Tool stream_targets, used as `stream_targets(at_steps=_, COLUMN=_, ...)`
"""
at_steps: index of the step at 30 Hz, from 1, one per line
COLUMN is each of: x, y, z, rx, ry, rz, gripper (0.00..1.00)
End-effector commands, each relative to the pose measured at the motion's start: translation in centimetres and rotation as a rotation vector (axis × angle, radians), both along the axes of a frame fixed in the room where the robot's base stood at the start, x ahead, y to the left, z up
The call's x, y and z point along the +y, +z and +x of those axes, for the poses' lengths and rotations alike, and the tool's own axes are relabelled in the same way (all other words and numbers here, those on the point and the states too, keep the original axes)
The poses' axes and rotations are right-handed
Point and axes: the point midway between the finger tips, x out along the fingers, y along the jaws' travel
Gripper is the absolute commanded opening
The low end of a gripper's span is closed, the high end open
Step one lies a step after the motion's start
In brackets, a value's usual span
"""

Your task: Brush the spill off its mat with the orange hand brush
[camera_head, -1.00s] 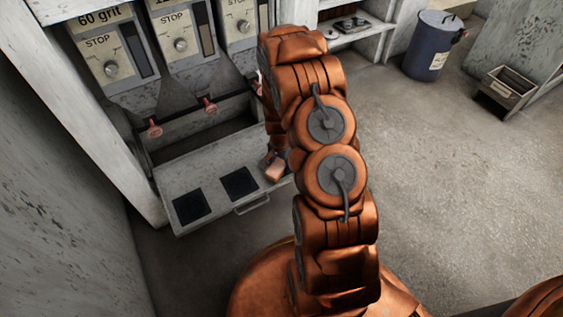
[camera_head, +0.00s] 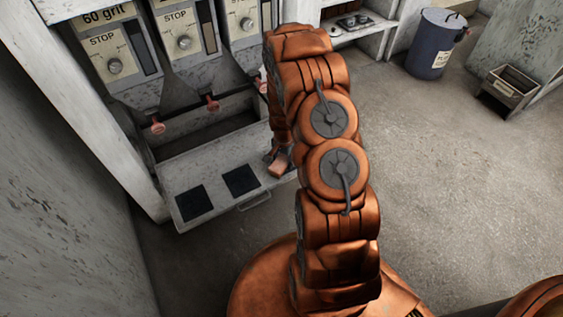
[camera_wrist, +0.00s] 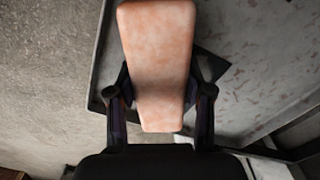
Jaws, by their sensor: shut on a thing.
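The hand brush (camera_wrist: 158,60) shows in the wrist view as a pale orange-pink block between the two dark fingers of my gripper (camera_wrist: 160,95). My gripper is shut on it. In the head view the brush (camera_head: 279,166) is at the right end of a pale tray, partly hidden by my arm. A dark mat (camera_wrist: 210,66) shows in part behind the brush in the wrist view. Two more dark mats, the left one (camera_head: 194,203) and the middle one (camera_head: 240,180), lie on the tray in the head view. I cannot make out the spill; the brush covers much of the mat.
The pale tray (camera_head: 215,209) has a front handle (camera_head: 254,202). Above it are hoppers with pink-knobbed levers (camera_head: 212,103) and dial panels. A grey wall stands close on the left. A blue bin (camera_head: 431,48) and a small box (camera_head: 507,88) stand right; the floor between is clear.

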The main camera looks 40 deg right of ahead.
Motion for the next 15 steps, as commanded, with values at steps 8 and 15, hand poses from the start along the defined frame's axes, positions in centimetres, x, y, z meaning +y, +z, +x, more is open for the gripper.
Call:
stream_targets(at_steps=8, x=-0.8, y=0.0, z=0.4, rx=-0.003, ry=0.001, rz=-0.001, gripper=0.23)
stream_targets(at_steps=15, x=-2.1, y=0.0, z=0.9, rx=-0.002, ry=0.001, rz=-0.001, gripper=0.23)
